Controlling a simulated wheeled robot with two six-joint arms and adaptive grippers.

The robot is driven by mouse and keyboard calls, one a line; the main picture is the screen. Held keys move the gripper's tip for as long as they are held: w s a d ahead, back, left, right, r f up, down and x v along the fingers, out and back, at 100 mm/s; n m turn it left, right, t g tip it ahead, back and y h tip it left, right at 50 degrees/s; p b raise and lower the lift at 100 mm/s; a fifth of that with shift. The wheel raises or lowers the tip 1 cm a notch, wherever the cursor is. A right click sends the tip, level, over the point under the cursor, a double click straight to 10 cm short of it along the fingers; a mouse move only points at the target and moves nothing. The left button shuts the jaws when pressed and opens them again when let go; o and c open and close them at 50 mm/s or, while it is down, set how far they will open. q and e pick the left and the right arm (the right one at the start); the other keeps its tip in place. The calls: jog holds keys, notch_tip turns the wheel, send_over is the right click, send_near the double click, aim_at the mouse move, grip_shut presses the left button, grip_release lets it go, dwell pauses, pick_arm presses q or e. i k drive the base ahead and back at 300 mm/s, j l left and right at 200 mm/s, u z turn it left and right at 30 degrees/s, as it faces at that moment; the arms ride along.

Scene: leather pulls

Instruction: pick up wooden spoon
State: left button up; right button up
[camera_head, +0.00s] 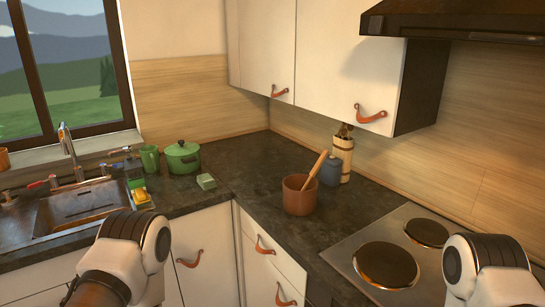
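The wooden spoon (316,167) stands tilted in a reddish-brown pot (299,199) on the dark countertop, left of the stove. Its handle leans up to the right above the rim, and its lower end is hidden inside the pot. Parts of both my arms show at the bottom of the view, one at lower left and one at lower right. Neither gripper's fingers are visible, and both arms are apart from the spoon and pot.
A blue-grey jar (330,171) and a wooden utensil holder (343,157) stand close behind the pot. A stove (345,260) lies to the right. A green pot (183,157), a green mug (150,158) and a sink (82,205) are at left. Cabinets (335,55) hang above.

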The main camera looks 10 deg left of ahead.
aim_at(320, 161)
jog(key=i+j+z, duration=0.4)
jog(key=j, duration=0.25)
jog(key=i+j+z, duration=0.15)
jog(key=j+z, duration=0.25)
jog(key=j, duration=0.25)
jog(key=i+j+z, duration=0.1)
jog(key=j+z, duration=0.35)
jog(key=j, duration=0.3)
jog(key=j+z, duration=0.4)
jog(key=j, duration=0.4)
